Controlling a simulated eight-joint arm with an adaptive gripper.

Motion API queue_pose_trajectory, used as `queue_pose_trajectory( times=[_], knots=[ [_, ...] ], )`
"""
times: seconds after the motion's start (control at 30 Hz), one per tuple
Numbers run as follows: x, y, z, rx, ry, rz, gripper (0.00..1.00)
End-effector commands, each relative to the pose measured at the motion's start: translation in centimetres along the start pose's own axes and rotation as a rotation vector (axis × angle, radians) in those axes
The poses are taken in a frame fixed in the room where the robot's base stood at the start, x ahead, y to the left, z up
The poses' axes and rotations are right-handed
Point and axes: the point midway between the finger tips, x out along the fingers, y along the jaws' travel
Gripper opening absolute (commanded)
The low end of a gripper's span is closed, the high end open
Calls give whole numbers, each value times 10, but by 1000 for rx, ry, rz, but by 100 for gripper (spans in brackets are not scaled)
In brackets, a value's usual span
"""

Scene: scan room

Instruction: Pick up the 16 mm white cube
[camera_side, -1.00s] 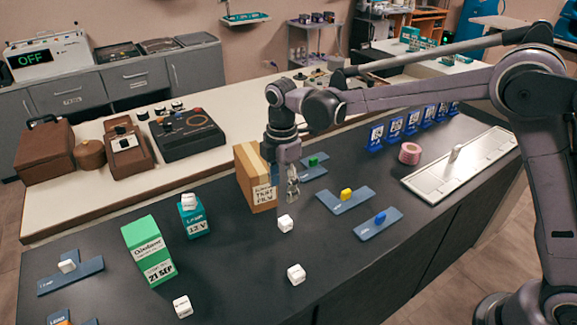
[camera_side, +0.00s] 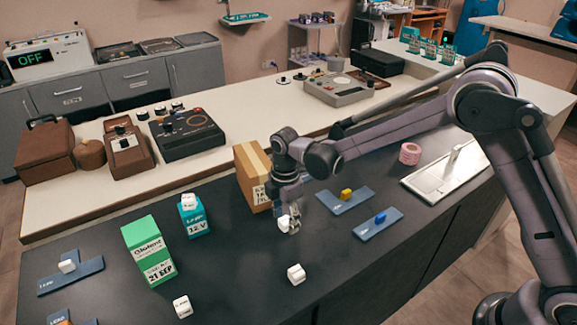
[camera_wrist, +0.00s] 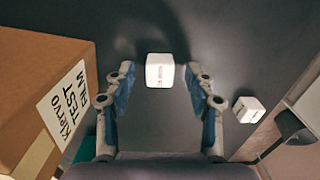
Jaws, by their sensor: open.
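A white cube (camera_side: 283,222) sits on the dark bench top beside my gripper (camera_side: 291,222), partly covered by a finger. In the wrist view this cube (camera_wrist: 160,71) lies between the fingertips, near their far end, with gaps on both sides. My gripper (camera_wrist: 159,76) is open and empty, low over the bench. A second white cube (camera_side: 296,273) stands nearer the front; a white cube (camera_wrist: 248,109) also shows at the right in the wrist view. Another white cube (camera_side: 182,306) is at the front left. The cubes' print is too small to read for size.
A cardboard box (camera_side: 250,178) stands close left of my gripper. A teal box (camera_side: 194,222) with a white cube on top and a green box (camera_side: 148,252) stand further left. Blue plates with a yellow block (camera_side: 346,194) and a blue block (camera_side: 380,218) lie to the right.

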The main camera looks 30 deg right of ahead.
Motion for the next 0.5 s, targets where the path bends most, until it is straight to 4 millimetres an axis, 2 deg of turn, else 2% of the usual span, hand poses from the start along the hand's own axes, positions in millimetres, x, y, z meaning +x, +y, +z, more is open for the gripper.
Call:
queue_pose_trajectory(
  times=[0.17, 0.2, 0.37, 0.5],
  knots=[
    [1, 0, 0, 0, 0, 0, 55],
    [1, 0, 0, 0, 0, 0, 52],
    [0, 0, 0, 0, 0, 0, 6],
    [0, 0, 0, 0, 0, 0, 6]
  ],
)
